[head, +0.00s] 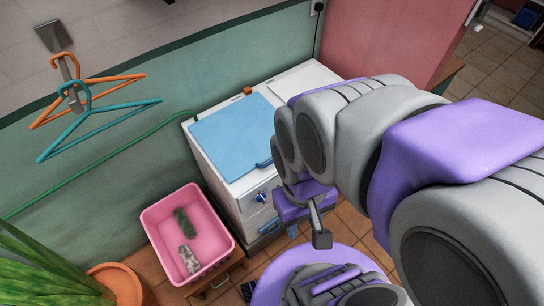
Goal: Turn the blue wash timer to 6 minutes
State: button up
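A white washing machine (243,187) with a light blue lid (232,135) stands against the green wall. A small blue knob (261,197), which looks like the wash timer, sits on the front face of the machine. Its pointer and any minute marks are too small to read. My gripper (318,228) is to the right of the knob and apart from it in the picture. One grey finger shows below the purple wrist. The other finger is not clear, so I cannot tell whether the gripper is open or shut. My arm hides the machine's right side.
A pink basket (152,226) with two dark and grey items stands on a small wooden stool left of the machine. Orange and teal hangers (100,122) hang on the wall. A green hose (110,155) runs along the wall. A potted plant (40,270) is at lower left.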

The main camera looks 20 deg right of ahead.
aim_at(261, 196)
jog(key=z, duration=0.9)
jog(key=u, duration=0.95)
jog(key=k+j+u, duration=0.2)
jog(key=k, duration=0.3)
jog(key=k+j+u, duration=0.2)
jog(key=k, duration=0.3)
